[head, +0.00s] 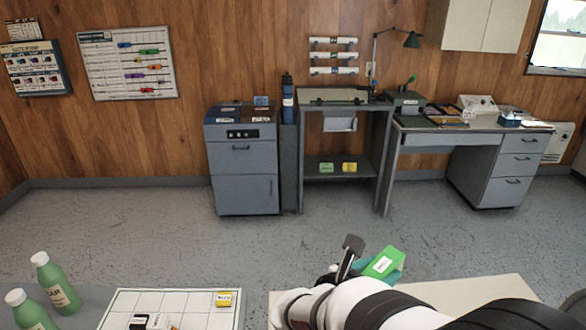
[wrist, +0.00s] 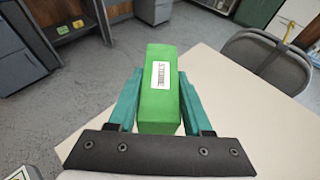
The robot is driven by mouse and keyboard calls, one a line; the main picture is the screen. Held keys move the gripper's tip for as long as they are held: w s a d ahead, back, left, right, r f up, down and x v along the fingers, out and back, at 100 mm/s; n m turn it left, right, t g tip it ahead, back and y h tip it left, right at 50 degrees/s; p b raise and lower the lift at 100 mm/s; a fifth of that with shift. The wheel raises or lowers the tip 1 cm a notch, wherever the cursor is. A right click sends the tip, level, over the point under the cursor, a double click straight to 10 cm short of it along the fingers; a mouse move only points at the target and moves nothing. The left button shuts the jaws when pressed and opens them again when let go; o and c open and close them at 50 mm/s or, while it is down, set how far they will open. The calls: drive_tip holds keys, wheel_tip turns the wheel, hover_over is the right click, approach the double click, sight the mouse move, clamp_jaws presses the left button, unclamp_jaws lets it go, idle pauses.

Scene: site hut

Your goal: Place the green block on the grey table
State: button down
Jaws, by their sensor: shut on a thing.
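The green block (head: 384,262) has a white label, which also shows on the block in the wrist view (wrist: 160,105). My gripper (wrist: 160,78) is shut on it, with a teal finger on each side. The block is over the beige table (head: 480,291), near its far edge; I cannot tell the height. The grey table (head: 88,294) is at the lower left of the head view, apart from the block. Its near part is cut off by the picture's edge.
On the left, two green bottles (head: 59,284) stand beside a white gridded board (head: 180,304) bearing a yellow block (head: 223,299) and black-and-white items. A dark chair (wrist: 262,65) stands by the beige table. Grey cabinets, a workbench and a desk line the back wall.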

drive_tip(key=a+r+n+t+y, duration=0.2)
drive_tip(key=a+r+n+y, duration=0.1)
drive_tip(key=r, duration=0.4)
drive_tip(key=a+r+n+t+y, duration=0.1)
drive_tip(key=a+r+n+y, duration=0.2)
drive_tip(key=r, duration=0.5)
drive_tip(key=shift+w+a+t, duration=0.2)
drive_tip(key=shift+a+t, duration=0.2)
drive_tip(key=shift+a, duration=0.5)
